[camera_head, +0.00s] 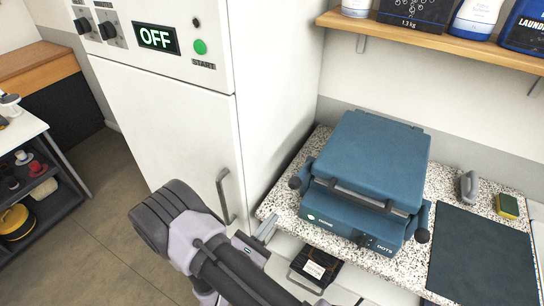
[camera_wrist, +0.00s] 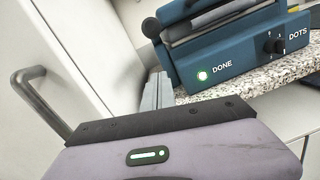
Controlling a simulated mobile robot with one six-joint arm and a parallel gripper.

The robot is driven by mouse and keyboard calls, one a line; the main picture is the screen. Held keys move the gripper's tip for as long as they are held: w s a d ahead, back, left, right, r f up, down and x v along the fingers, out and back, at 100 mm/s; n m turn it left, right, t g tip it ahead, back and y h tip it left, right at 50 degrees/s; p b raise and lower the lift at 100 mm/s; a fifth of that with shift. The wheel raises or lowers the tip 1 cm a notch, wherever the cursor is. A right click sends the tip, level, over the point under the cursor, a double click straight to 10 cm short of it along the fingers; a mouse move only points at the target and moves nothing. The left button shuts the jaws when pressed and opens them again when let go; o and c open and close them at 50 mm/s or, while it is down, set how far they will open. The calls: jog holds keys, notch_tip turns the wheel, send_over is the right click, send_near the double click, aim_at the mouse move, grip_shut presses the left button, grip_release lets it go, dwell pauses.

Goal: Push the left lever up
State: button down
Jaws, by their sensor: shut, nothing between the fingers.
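A blue press (camera_head: 365,170) with a flat lid stands on the speckled counter. Its left lever (camera_head: 296,182) is a short blue arm with a dark round knob, low at the press's left side; the knob also shows in the wrist view (camera_wrist: 151,27). The right lever (camera_head: 422,235) has a similar knob at the front right. My gripper (camera_head: 268,228) is shut and empty, in front of and below the left lever, apart from it. In the wrist view its grey fingers (camera_wrist: 158,90) lie together, left of the press's front panel, where a lamp by DONE glows.
A tall white cabinet (camera_head: 180,120) with a metal handle (camera_head: 225,195) stands close on the left. A dark mat (camera_head: 485,255), a sponge (camera_head: 508,206) and a grey iron-like object (camera_head: 468,186) lie right of the press. A shelf (camera_head: 440,40) hangs above.

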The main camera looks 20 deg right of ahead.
send_near(303, 173)
jog(key=shift+w+d+f, duration=1.55)
jog(key=shift+w+d, duration=0.3)
jog(key=shift+b, duration=0.3)
